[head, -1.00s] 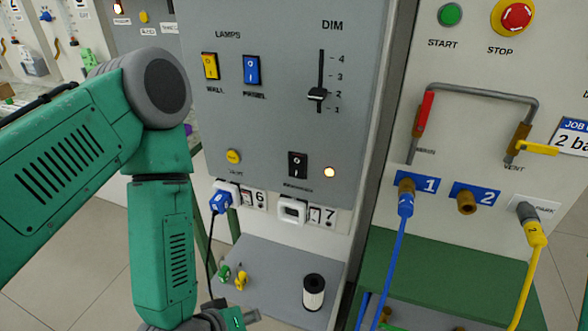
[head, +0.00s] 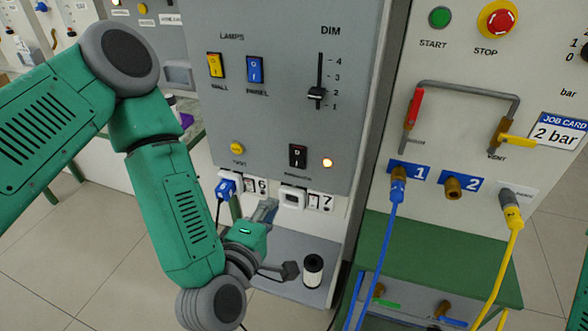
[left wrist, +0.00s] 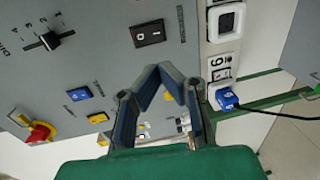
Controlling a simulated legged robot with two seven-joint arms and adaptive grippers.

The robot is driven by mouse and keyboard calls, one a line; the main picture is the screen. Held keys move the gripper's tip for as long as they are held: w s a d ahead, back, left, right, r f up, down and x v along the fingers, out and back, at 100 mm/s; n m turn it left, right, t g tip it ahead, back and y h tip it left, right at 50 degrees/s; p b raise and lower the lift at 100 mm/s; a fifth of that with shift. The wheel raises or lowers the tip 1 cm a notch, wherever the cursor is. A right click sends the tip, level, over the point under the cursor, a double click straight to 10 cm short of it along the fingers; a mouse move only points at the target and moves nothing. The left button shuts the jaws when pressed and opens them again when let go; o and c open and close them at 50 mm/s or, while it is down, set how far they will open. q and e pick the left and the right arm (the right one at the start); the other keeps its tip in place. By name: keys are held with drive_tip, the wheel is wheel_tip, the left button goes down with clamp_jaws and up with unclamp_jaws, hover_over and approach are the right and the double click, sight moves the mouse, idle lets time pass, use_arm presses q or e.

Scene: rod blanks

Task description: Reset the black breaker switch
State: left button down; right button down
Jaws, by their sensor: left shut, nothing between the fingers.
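The black breaker switch (head: 298,156) is a small rocker low on the grey panel (head: 285,110), and a lit amber lamp (head: 327,162) is just right of it. In the left wrist view the black switch (left wrist: 149,33) shows above the fingers, in clear sight. My left gripper (head: 268,209) is below and left of the switch, in front of the lower part of the panel, apart from the switch. Its fingers also show in the left wrist view (left wrist: 159,76), shut and empty. My right gripper is out of view.
Yellow (head: 215,65) and blue (head: 255,69) lamp switches and a dimmer slider (head: 316,94) sit above. A white-and-black cylinder (head: 313,270) stands on the shelf.

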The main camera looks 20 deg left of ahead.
sight(296, 167)
use_arm(q)
drive_tip(key=w, duration=0.4)
drive_tip(key=w+f+p, duration=0.1)
drive_tip(key=w, duration=0.3)
drive_tip(key=w+p, duration=0.1)
drive_tip(key=w, duration=0.4)
drive_tip(key=shift+d+f, duration=0.15)
drive_tip(key=shift+f, duration=0.1)
drive_tip(key=shift+w+f+p, duration=0.1)
drive_tip(key=shift+w+p, duration=0.2)
drive_tip(key=shift+w+b, duration=0.15)
drive_tip(key=shift+b, duration=0.15)
drive_tip(key=shift+f, duration=0.1)
